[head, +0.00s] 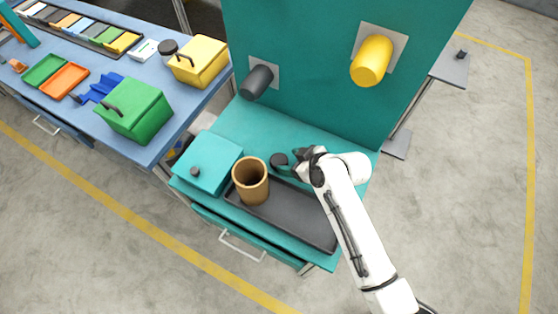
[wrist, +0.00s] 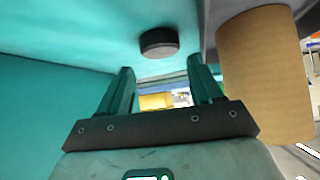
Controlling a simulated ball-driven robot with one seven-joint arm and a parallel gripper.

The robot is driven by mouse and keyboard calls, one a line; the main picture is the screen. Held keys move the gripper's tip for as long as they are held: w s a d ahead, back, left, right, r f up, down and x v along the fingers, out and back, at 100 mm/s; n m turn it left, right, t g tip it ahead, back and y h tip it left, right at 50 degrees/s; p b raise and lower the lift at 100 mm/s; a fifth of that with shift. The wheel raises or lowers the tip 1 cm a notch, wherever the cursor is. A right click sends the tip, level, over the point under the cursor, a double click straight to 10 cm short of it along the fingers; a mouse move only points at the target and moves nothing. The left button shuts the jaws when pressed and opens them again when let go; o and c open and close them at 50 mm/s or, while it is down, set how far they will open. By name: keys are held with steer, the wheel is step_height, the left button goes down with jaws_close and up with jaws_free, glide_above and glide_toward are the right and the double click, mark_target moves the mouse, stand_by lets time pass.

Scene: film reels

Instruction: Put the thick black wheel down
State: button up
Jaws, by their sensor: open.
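The thick black wheel (head: 279,160) lies flat on the teal bench top (head: 290,126), behind the black tray. In the wrist view, which looks upside down, the wheel (wrist: 159,44) rests on the teal surface, beyond the fingertips and apart from them. My gripper (head: 296,163) is low over the bench, just right of the wheel in the head view. In the wrist view my gripper (wrist: 162,75) has its two fingers spread with nothing between them. In the head view my arm partly hides the fingers.
A brown cylinder (head: 250,182) stands on the black tray (head: 288,217), close to my gripper. A teal lidded box (head: 206,158) is at left. A black peg (head: 257,82) and a yellow peg (head: 371,61) stick out from the upright panel (head: 310,60).

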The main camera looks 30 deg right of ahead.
mark_target(278, 159)
steer(key=shift+p+x, duration=0.45)
steer(key=shift+x, duration=2.2)
steer(key=shift+s, duration=0.1)
steer(key=c, duration=0.8)
steer(key=shift+r, duration=0.1)
steer(key=shift+r, duration=0.6)
steer(key=s+r, duration=0.3)
steer(key=s, duration=0.1)
steer(key=s+r+b, duration=0.1)
steer(key=s+r, duration=0.3)
steer(key=s, duration=0.1)
steer(key=s+r, duration=0.4)
steer(key=s, duration=0.1)
steer(key=shift+d+r+b, duration=0.2)
steer(key=shift+d+b, duration=0.15)
